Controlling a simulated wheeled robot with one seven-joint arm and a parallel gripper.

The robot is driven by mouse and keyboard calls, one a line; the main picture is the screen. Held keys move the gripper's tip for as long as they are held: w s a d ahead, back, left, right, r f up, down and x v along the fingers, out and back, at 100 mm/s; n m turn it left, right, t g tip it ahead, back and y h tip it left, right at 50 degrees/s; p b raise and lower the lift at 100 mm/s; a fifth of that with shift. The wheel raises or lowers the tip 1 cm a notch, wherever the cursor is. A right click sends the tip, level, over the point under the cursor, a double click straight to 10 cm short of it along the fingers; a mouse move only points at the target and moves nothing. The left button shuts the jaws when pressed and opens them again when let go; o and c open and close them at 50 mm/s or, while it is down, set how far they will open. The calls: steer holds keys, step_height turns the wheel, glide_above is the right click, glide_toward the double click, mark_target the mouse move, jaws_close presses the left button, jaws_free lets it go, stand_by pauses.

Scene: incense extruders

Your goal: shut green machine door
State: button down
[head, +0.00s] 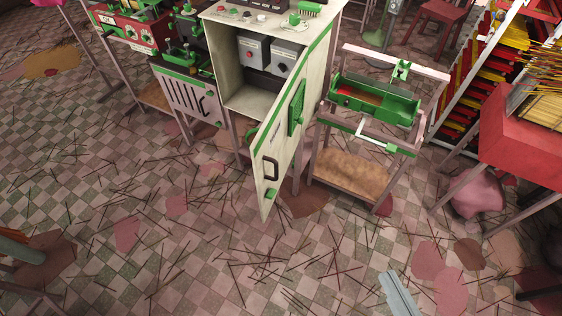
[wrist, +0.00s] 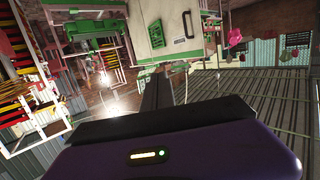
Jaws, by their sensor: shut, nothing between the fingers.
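The cream machine cabinet (head: 222,65) with green trim stands at the upper middle of the head view. Its door (head: 275,138) is hinged on the right side and stands wide open, swung out toward me. The door has a dark handle (head: 270,168), a green vented panel (head: 297,107) and a green latch piece near its free lower corner. In the wrist view, a cream panel (wrist: 155,38) with a dark handle, apparently this door, is beyond my gripper (wrist: 158,74). The gripper's dark fingers are together and empty. Contact with the panel cannot be told.
Inside the cabinet are grey control boxes (head: 253,52). A green-trayed machine (head: 375,99) on a stand is close right of the door. A red table (head: 520,130) stands farther right. Tiled floor (head: 200,240) with scattered sticks lies open in front.

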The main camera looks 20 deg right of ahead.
steer(key=w+d+f+m+g+b, duration=0.15)
steer(key=w+d+f+m, duration=0.35)
steer(key=w+f, duration=0.65)
steer(key=w+d+f+m+g+b, duration=0.1)
steer(key=w+d+f+m+b, duration=0.25)
steer(key=w+d+f, duration=0.65)
steer(key=w+a+f+m+y, duration=0.1)
steer(key=w+a+y, duration=0.15)
steer(key=w, duration=0.25)
steer(key=w+a+f+y, duration=0.2)
steer(key=w+y, duration=0.1)
steer(key=w, duration=0.1)
steer(key=s+a+r+n+g+y, duration=0.35)
steer(key=a+r+y, duration=0.25)
steer(key=a+y, duration=0.35)
steer(key=w+a+m+t+p, duration=0.1)
steer(key=w+a, duration=0.7)
steer(key=a, duration=0.2)
steer(key=shift+a+p, duration=0.25)
steer(key=shift+p, duration=0.15)
